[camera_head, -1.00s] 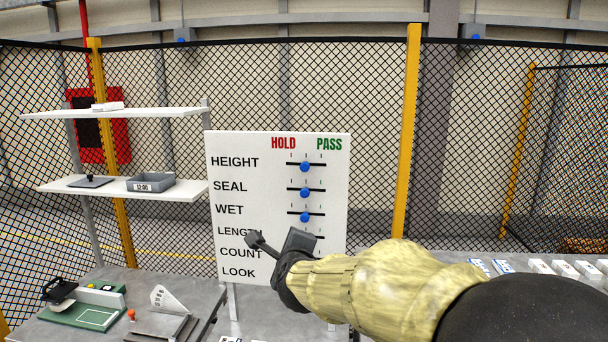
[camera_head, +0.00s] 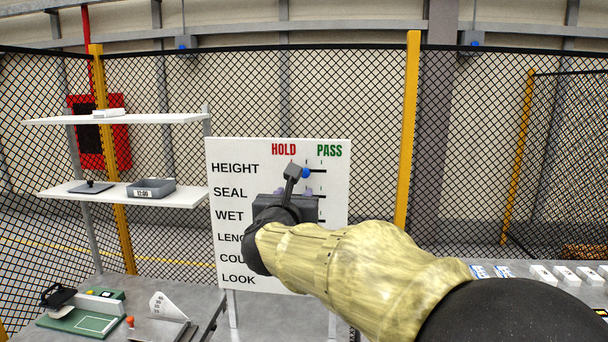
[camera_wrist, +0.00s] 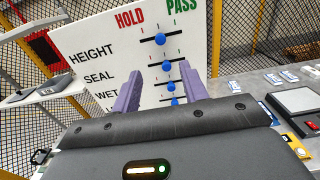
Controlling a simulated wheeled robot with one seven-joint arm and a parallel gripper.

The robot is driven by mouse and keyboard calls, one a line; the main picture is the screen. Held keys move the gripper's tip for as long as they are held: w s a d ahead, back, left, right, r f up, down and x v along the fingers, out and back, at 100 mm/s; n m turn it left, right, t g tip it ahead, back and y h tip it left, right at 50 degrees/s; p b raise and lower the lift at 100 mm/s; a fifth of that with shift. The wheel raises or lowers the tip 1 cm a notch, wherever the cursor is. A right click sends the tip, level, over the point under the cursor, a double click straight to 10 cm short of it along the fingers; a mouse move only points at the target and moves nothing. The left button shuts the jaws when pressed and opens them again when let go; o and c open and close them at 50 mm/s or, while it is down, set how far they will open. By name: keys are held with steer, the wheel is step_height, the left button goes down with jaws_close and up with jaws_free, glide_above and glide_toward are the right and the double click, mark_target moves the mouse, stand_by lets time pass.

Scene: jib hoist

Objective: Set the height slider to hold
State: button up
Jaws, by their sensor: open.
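The white board (camera_head: 232,152) carries rows of sliders under a red HOLD and a green PASS heading. The height slider's blue knob (camera_head: 306,173) is in the top row, midway between the two ends; it also shows in the wrist view (camera_wrist: 160,39). My gripper and arm hide most lower sliders in the head view.
Below in the wrist view are the blue seal knob (camera_wrist: 166,66), the wet knob (camera_wrist: 171,86) and another knob (camera_wrist: 175,101), close together. Shelves (camera_head: 130,193) stand left of the board. A grey bench with devices lies at lower left. A mesh fence stands behind.

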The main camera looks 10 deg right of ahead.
mark_target(304, 174)
steer(key=p+x, duration=0.6)
steer(key=x, duration=1)
steer(key=shift+w+d+f, duration=0.1)
steer(key=shift+w, duration=0.2)
steer(key=shift+c, duration=0.4)
jaws_close()
